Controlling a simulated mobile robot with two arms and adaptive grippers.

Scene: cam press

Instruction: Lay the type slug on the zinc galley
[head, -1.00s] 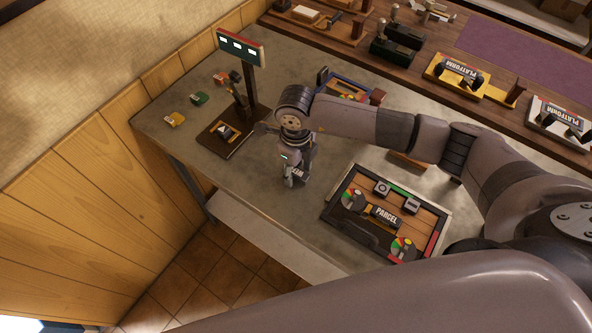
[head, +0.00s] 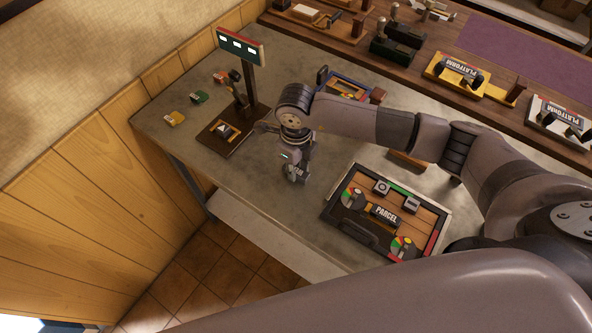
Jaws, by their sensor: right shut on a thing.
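My right gripper (head: 291,177) is shut over the grey table, left of the tray. It holds a small dark piece with pale lettering, the type slug (head: 299,171), mostly hidden by the fingers. I cannot tell whether the slug touches the table. I cannot tell for sure whether this tray is the zinc galley. My left gripper is not in view.
A stand with a lit display (head: 241,47) rises at the back left, beside small yellow (head: 174,118) and green (head: 198,97) pieces. A blue-framed tray (head: 345,84) is partly behind my right arm. A wooden shelf (head: 413,63) holds "PLATFORM" blocks. Table left of the gripper is clear.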

